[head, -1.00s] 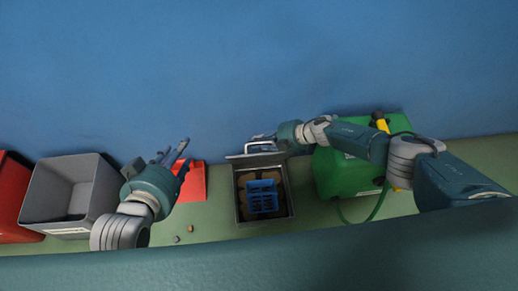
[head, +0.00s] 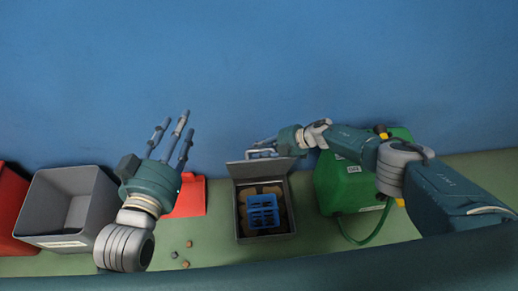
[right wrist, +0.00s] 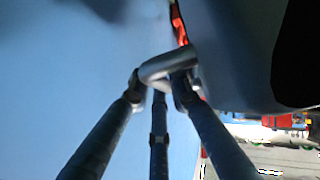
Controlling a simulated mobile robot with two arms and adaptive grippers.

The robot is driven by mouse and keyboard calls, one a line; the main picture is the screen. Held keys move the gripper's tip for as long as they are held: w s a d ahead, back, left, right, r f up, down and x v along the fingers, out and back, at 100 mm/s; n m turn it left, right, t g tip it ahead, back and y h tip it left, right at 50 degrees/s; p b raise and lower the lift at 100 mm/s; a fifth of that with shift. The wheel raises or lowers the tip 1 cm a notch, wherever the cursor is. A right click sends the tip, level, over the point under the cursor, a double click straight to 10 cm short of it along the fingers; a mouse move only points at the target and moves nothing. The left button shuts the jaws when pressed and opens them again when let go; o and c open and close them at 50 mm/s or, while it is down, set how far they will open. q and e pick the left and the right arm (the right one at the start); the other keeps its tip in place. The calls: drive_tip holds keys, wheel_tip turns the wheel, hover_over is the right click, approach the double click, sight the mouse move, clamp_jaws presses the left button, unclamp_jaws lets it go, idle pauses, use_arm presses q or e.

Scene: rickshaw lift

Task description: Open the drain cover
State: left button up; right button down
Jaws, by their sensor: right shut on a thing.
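The drain is a dark square box (head: 241,232) with its grey cover (head: 252,168) raised along the far edge. A blue basket (head: 263,211) sits inside among brown lumps. My right gripper (head: 262,147) is at the cover's metal handle (head: 262,154). In the right wrist view its fingers (right wrist: 163,85) are closed around the curved handle (right wrist: 165,67). My left gripper (head: 175,137) is raised to the left of the drain, its fingers spread and empty, pointing at the blue wall.
A grey bin (head: 35,205) and a red bin (head: 10,225) stand at the left. A red flat piece (head: 194,198) lies behind my left gripper. A green container (head: 335,182) with a hose stands right of the drain. Small lumps (head: 186,263) lie on the green floor.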

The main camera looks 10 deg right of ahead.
use_arm(q)
drive_tip(key=shift+f, duration=0.25)
drive_tip(key=c, duration=0.4)
drive_tip(key=d+f+m, duration=0.1)
drive_tip(key=f+m, duration=0.2)
drive_tip(key=d+f+m+g+y, duration=0.1)
drive_tip(key=f+m, duration=0.1)
drive_tip(key=f, duration=0.2)
drive_tip(key=d+f+m+g, duration=0.1)
drive_tip(key=f+m, duration=0.2)
drive_tip(key=f, duration=0.1)
drive_tip(key=shift+s+m, duration=0.25)
drive_tip(key=shift+m, duration=0.05)
clamp_jaws()
drive_tip(key=m+g+y, duration=0.2)
drive_tip(key=m+y, duration=0.1)
drive_tip(key=m, duration=2.2)
approach(233, 166)
drive_tip(key=shift+x, duration=2.15)
